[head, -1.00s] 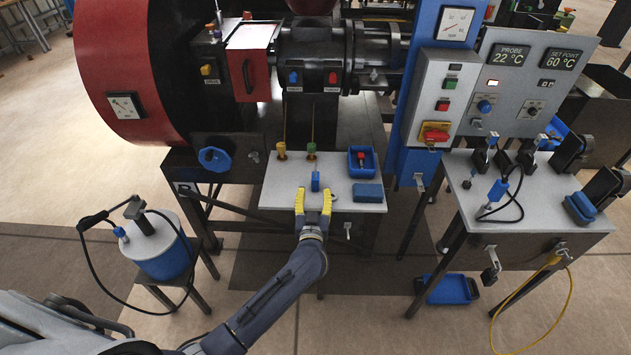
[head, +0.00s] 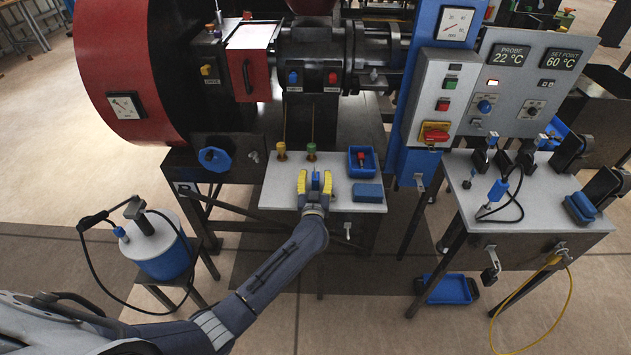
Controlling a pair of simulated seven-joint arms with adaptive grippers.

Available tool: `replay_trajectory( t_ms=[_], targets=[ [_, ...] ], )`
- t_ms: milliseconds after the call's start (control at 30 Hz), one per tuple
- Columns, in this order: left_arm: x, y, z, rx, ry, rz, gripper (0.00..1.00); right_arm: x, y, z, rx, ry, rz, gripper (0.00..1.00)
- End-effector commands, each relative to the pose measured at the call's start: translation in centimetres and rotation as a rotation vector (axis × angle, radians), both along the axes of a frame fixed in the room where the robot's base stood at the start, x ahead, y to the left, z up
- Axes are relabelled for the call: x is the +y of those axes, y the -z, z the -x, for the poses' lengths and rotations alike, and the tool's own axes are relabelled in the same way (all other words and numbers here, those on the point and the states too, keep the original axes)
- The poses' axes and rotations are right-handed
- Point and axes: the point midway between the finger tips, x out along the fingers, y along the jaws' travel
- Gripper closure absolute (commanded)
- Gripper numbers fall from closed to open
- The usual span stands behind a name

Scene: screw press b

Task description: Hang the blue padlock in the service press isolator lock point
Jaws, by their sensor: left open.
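The blue padlock (head: 315,178) stands on the light grey shelf at the front of the press. My left gripper (head: 314,182), with yellow fingers, is open with one finger on each side of the padlock. Its lower part is hidden by the gripper, and I cannot tell whether the fingers touch it. A red and yellow isolator switch (head: 435,133) is on the grey box on the blue column, to the right and above. Its lock hole is too small to make out. My right gripper is not in view.
The shelf (head: 283,195) also holds a blue tray (head: 353,172) with a red item, a blue block (head: 367,193) and two small posts behind the padlock. A grey side table (head: 535,213) with a black cable stands at right. The shelf's front left is clear.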

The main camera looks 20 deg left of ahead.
Motion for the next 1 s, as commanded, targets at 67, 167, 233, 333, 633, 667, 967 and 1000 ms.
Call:
replay_trajectory(
  t_ms=[67, 167, 233, 333, 633, 667, 967, 1000],
  targets=[
    [-0.01, -0.01, -0.01, 0.0, 0.0, 0.0, 0.52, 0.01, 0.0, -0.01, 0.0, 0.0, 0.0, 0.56],
    [-0.01, -0.02, 0.0, 0.0, 0.0, 0.001, 0.52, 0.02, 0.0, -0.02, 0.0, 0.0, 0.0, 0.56],
    [-0.01, -0.02, 0.0, 0.0, 0.0, 0.001, 0.55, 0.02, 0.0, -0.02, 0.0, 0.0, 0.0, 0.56],
    [-0.02, -0.03, 0.0, 0.0, 0.0, 0.001, 0.67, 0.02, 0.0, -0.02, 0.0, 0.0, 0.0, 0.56],
    [-0.02, -0.03, 0.01, 0.0, 0.0, 0.001, 1.0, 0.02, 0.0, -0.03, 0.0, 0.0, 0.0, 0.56],
    [-0.02, -0.03, 0.01, 0.0, 0.0, 0.001, 1.0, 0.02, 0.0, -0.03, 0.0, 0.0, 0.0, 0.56],
    [-0.02, -0.07, 0.0, -0.001, 0.0, 0.001, 1.0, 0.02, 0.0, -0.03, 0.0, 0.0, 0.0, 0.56],
    [-0.02, -0.07, 0.0, -0.001, 0.0, 0.001, 1.0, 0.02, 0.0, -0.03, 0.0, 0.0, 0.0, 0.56]
  ],
)
